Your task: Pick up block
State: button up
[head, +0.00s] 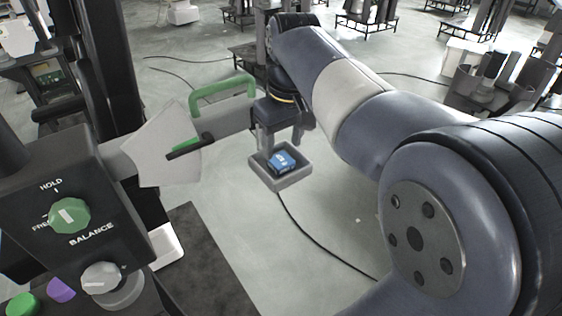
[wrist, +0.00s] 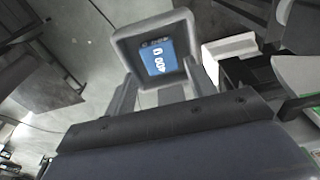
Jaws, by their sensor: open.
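A blue block (head: 284,162) with white markings sits inside a small grey square tray (head: 296,181). The wrist view shows the block (wrist: 158,60) from above, with white lettering on its face, inside the tray's raised rim (wrist: 127,47). My gripper (head: 278,146) points down just above the tray in the head view. In the wrist view, my gripper's two fingers (wrist: 163,80) are spread apart and reach toward the tray's near side, with nothing between them. I cannot tell whether the fingertips touch the tray. What supports the tray is hidden.
A dark control box (head: 75,205) with a green knob stands at the left. A green handle (head: 222,90) and a pale arm (head: 222,122) are close to my gripper's left. Grey floor with a black cable (head: 310,235) lies below. Several dark stands are at the back.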

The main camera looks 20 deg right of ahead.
aim_at(281, 159)
jog(key=f, duration=0.4)
jog(key=shift+w+f, duration=0.1)
jog(key=shift+w, duration=0.15)
jog(key=shift+c, duration=0.3)
jog(key=c, duration=1)
jog(key=shift+o, duration=0.2)
notch_tip(281, 159, up, 10)
